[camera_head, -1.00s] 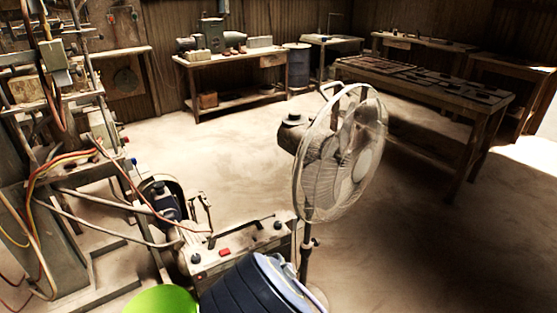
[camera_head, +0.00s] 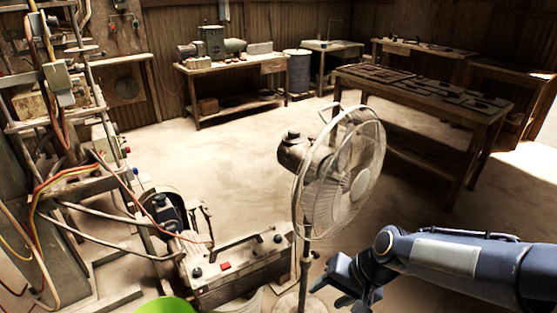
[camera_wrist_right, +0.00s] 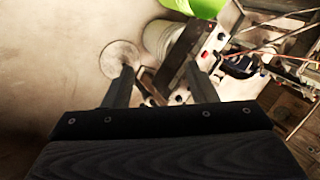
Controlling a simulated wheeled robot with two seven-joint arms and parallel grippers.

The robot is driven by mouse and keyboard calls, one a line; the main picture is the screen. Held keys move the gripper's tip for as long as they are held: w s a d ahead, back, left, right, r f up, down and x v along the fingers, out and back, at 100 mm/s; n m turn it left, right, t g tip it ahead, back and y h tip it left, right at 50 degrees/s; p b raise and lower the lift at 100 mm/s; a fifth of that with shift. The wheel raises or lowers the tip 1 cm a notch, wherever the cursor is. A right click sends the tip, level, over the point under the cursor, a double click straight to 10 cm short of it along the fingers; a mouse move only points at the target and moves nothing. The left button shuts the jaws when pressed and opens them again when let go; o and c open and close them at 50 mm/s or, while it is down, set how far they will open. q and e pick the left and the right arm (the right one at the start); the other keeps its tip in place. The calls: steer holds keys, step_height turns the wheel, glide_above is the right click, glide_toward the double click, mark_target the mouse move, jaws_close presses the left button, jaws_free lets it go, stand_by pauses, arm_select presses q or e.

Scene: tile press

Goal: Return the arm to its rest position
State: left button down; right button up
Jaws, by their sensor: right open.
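My right gripper (camera_head: 350,283) comes in from the right in the head view, low in front of the standing fan. Its blue-grey arm stretches to the right edge. In the right wrist view its two dark fingers (camera_wrist_right: 155,84) stand apart with nothing between them. My left gripper is not in view.
A standing fan (camera_head: 340,180) stands just beyond my right gripper. A control box (camera_head: 240,268) with a red button and a green object (camera_head: 165,306) are to the left. A machine with loose cables (camera_head: 65,150) fills the left side. Workbenches (camera_head: 225,68) line the back.

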steer(key=s+d+r+n+t+p, duration=0.1)
steer(key=s+d+r, duration=0.3)
steer(key=s, duration=0.4)
steer(key=s+d+r+n+t+h+p, duration=0.1)
steer(key=s+d+r+t+p, duration=0.1)
steer(key=s+d+r, duration=0.3)
steer(key=s+r, duration=0.1)
steer(key=s, duration=0.1)
steer(key=shift+s+d+r+h+p, duration=0.25)
steer(key=shift+s+r+h+p, duration=0.05)
steer(key=shift+s+p, duration=0.05)
stand_by(1.0)
